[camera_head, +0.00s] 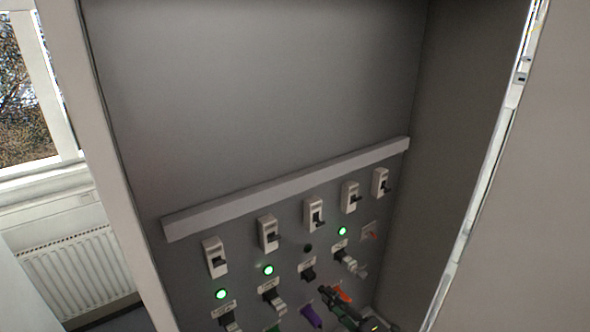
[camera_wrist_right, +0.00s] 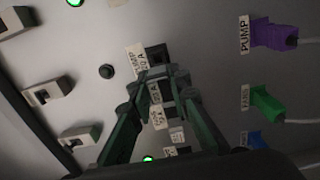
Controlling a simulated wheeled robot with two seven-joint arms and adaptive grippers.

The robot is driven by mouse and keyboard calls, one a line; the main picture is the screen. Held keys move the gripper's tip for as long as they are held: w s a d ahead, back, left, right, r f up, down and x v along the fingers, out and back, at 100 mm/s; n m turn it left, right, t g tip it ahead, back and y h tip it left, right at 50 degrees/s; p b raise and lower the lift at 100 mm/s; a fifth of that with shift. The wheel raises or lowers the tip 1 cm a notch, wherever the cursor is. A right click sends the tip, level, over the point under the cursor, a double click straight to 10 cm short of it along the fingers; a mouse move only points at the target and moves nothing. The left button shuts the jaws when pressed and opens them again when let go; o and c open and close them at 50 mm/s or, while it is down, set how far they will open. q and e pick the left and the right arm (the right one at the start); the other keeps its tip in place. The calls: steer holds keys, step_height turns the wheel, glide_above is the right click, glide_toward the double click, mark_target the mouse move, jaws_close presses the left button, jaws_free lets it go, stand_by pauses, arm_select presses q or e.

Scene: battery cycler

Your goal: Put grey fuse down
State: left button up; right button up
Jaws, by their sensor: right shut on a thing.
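My right gripper (camera_head: 327,293) reaches in from the lower right of the head view, in front of the panel's lower part. In the right wrist view its fingertips (camera_wrist_right: 153,78) are closed together on a small grey piece, taken as the grey fuse (camera_wrist_right: 155,72). The fuse is mostly hidden by the fingers. Just beyond the fingertips is a dark fuse socket (camera_wrist_right: 157,53) with a "PUMP 20A" label beside it. I cannot tell whether the fuse touches the socket. My left gripper is not in view.
The grey panel has a row of breakers (camera_head: 313,214) below a ledge (camera_head: 290,186). Several indicators glow green; one (camera_head: 307,248) is dark. Purple (camera_wrist_right: 270,33), green (camera_wrist_right: 265,102) and blue (camera_wrist_right: 253,140) plugs sit beside the gripper. A cabinet side wall stands at right.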

steer(key=s+d+f+m+t+h+b, duration=0.1)
steer(key=s+d+f+m+h+b, duration=0.1)
steer(key=f+b, duration=0.5)
steer(key=s+d+f+m+t+h+b, duration=0.1)
steer(key=s+d+f+h+b, duration=0.3)
steer(key=f, duration=1.1)
steer(key=s+d+f+m+t+h+b, duration=0.1)
steer(key=s+d+f+m+h+b, duration=0.2)
steer(key=s+f+b, duration=0.4)
steer(key=shift+f+m+h+b, duration=0.3)
steer(key=shift+f+h+b, duration=0.1)
steer(key=shift+f+b, duration=1.65)
steer(key=shift+f+p, duration=0.25)
steer(key=shift+p, duration=0.05)
